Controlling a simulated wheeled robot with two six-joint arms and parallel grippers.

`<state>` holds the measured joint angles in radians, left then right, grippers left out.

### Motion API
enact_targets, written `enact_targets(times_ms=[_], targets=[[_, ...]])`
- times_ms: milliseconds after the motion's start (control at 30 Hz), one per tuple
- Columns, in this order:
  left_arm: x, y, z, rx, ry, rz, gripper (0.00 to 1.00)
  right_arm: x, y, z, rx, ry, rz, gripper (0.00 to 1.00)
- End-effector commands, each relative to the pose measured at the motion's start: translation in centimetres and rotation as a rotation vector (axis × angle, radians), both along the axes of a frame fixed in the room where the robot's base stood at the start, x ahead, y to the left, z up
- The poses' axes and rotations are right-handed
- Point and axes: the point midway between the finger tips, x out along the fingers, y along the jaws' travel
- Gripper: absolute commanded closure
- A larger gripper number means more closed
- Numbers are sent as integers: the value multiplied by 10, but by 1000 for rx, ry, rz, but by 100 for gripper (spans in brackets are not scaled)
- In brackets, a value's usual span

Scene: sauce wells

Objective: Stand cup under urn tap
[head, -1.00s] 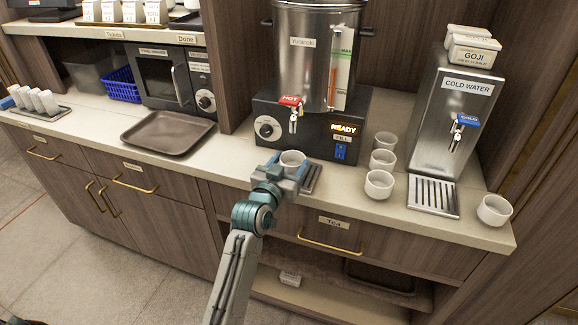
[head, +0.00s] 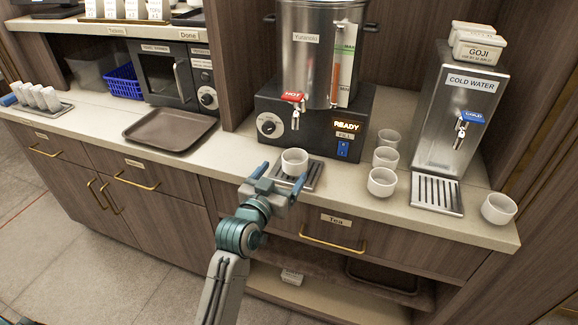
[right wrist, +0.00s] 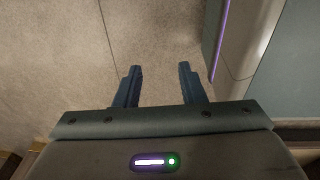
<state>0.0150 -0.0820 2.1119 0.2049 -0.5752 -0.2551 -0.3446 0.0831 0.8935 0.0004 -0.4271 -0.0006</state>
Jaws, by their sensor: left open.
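A white cup (head: 294,161) stands upright on the small drip grille (head: 311,176) in front of the urn (head: 319,62). It is below the urn's red-handled HOT tap (head: 294,104), a little toward the counter's front edge in the picture. My left gripper (head: 282,180) is open at the near side of the cup, its fingers apart and with a gap to the cup. In the right wrist view my right gripper (right wrist: 157,86) is open and empty above the floor; it is not in the head view.
Several other white cups (head: 382,181) stand right of the urn and by the cold water dispenser (head: 456,110). A brown tray (head: 170,130) lies on the counter at left. The counter between the tray and the grille is clear.

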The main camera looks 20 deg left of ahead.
Motion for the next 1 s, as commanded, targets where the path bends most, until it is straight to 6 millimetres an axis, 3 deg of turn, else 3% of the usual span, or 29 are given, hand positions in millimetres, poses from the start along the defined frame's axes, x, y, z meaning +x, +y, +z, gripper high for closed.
enact_targets(times_ms=[100, 300, 633, 700, 767, 867, 967, 1000], targets=[[-26, 3, -2, 0, 0, 0, 18, 9, 1, 3, 0, -3, 1, 64], [-52, 6, -1, 0, 0, 0, 18, 18, 2, 9, 0, -4, 2, 64], [-58, 7, 0, 0, 1, 0, 18, 21, 2, 11, 0, -3, 3, 64], [-56, 7, -8, 1, 17, 0, 18, 20, 2, 11, 0, -3, 3, 64], [-52, 7, -28, 4, 55, 0, 18, 20, 2, 11, 0, -3, 3, 64], [-46, 9, -92, 13, 177, 5, 18, 20, 2, 11, 0, -3, 3, 64], [-50, 14, -188, 25, 353, 13, 18, 20, 2, 11, 0, -2, 3, 64], [-58, 17, -228, 31, 429, 18, 18, 20, 2, 11, 0, -2, 3, 64]])
